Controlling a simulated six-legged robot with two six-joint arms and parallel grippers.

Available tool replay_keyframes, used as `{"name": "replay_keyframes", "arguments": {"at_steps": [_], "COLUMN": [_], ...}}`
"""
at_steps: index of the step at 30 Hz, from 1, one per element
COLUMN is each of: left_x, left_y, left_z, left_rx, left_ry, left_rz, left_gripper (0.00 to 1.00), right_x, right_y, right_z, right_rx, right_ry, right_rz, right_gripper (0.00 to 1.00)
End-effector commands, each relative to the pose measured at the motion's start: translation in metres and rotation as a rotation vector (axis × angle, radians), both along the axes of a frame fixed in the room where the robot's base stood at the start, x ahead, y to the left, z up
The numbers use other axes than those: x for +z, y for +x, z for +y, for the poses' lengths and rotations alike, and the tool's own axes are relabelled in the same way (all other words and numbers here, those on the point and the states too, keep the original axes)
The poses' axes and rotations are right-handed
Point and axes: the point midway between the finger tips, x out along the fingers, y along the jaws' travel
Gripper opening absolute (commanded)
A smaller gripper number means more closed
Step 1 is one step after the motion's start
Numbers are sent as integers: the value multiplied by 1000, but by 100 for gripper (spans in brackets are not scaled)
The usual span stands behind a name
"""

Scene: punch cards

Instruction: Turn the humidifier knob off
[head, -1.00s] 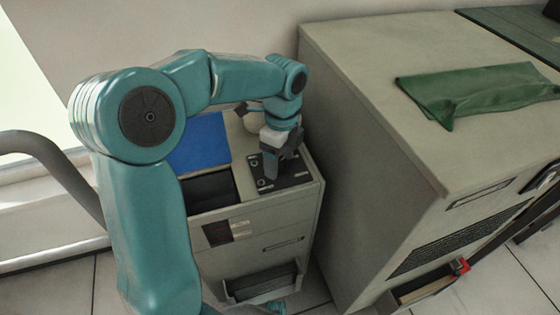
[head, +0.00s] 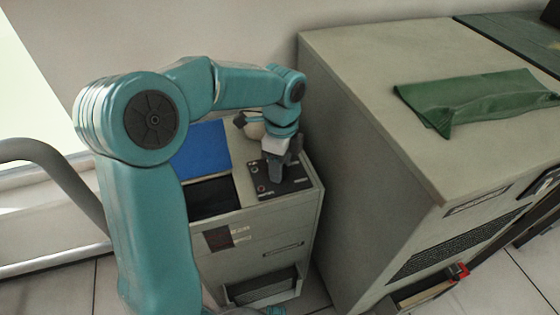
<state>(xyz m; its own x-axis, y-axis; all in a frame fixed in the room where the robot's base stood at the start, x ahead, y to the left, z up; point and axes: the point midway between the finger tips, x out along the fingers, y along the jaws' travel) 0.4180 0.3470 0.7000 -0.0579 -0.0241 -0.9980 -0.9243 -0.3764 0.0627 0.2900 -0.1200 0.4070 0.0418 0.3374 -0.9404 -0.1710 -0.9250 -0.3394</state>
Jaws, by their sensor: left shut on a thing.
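The small beige cabinet (head: 262,237) stands low between the wall and a larger cabinet. A dark control panel (head: 291,187) with small round controls lies on its top at the right. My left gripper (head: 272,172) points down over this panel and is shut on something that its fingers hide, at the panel. I cannot make out the knob itself under the fingers. My right gripper does not show.
A blue sheet (head: 203,150) and a dark opening (head: 213,198) are left of the panel. A large beige cabinet (head: 370,150) stands close on the right with a green cloth (head: 475,100) on top. A grey rail (head: 50,170) is at the left.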

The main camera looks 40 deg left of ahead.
Motion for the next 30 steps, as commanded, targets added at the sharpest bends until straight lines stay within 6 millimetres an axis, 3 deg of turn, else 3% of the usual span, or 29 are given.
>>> {"name": "replay_keyframes", "arguments": {"at_steps": [12, 30], "left_x": [2, 0], "left_y": [-1, -2], "left_z": [1, 2], "left_rx": [378, 826], "left_ry": [1, 1], "left_rz": [6, 4], "left_gripper": [13, 13], "right_x": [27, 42], "right_y": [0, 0], "right_z": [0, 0], "right_rx": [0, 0], "right_ry": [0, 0], "right_rz": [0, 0], "right_gripper": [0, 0]}}
